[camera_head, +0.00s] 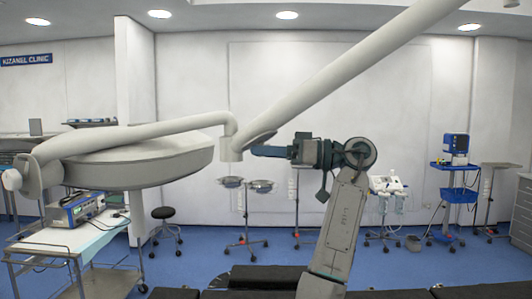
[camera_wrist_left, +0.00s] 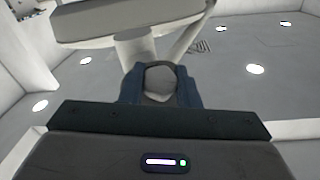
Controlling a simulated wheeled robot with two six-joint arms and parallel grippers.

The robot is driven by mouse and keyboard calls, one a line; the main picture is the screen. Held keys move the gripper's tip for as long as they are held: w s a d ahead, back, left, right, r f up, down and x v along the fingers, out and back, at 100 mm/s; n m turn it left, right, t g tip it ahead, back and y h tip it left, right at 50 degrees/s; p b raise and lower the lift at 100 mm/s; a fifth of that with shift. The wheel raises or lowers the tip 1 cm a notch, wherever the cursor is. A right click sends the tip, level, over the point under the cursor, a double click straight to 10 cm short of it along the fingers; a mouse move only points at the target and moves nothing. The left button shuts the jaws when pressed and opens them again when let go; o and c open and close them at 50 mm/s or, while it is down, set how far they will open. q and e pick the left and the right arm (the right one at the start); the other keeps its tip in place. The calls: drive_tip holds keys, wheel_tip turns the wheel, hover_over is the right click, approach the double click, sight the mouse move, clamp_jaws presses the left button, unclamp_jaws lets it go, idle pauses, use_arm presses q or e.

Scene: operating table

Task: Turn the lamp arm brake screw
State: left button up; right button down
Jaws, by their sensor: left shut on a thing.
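The white lamp arm (camera_head: 345,72) comes down from the upper right to a vertical joint (camera_head: 231,146), and a second arm runs left from there to the large round lamp head (camera_head: 135,165). My left gripper (camera_head: 256,151) reaches the right side of this joint from the right. In the left wrist view its two dark blue fingers (camera_wrist_left: 160,88) are shut around a rounded grey knob, which I take for the brake screw (camera_wrist_left: 161,79). The white joint cylinder (camera_wrist_left: 134,46) is just beyond it. In the head view the screw is hidden by the fingers. My right gripper is not in view.
Dark operating table pads (camera_head: 255,277) lie low in front. A white cart (camera_head: 70,238) with a monitor device (camera_head: 76,209) stands at left below the lamp head. Stands and a blue trolley (camera_head: 455,165) are further back. The air around the joint is otherwise free.

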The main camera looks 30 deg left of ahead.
use_arm(q)
drive_tip(key=o, duration=0.9)
drive_tip(key=shift+o, duration=0.4)
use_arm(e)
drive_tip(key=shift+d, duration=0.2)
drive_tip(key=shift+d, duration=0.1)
use_arm(q)
drive_tip(key=shift+w+d, duration=0.1)
drive_tip(key=shift+d, duration=0.05)
drive_tip(key=shift+w+d+f, duration=0.1)
drive_tip(key=shift+w+d, duration=0.05)
drive_tip(key=shift+d, duration=0.1)
drive_tip(key=b+v, duration=0.3)
drive_tip(key=v, duration=0.7)
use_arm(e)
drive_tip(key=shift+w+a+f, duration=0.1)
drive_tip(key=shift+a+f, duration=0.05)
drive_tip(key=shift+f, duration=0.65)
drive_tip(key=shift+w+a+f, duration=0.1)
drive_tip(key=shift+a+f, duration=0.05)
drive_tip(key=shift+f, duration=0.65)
